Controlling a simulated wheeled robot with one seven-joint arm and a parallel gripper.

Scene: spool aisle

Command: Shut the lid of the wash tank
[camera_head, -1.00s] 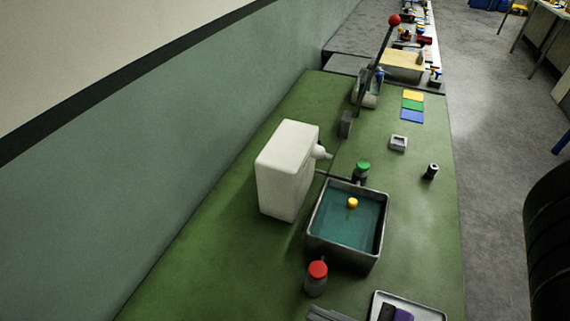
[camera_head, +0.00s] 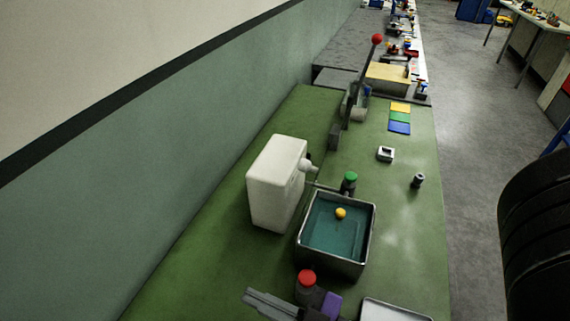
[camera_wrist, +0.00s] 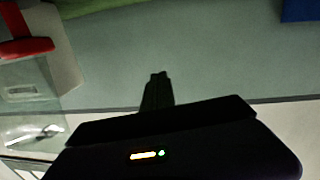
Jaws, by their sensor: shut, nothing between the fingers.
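The wash tank appears to be the square metal basin (camera_head: 367,235) with teal contents, in the middle of the bench in the head view. Its top is open, and a small yellow ball (camera_head: 340,213) shows inside. I cannot make out a lid on it.
A white box (camera_head: 272,185) with a spout stands left of the tank. A pale tray (camera_head: 395,310) lies at bottom right. Green bench (camera_head: 415,235) is clear to the right.

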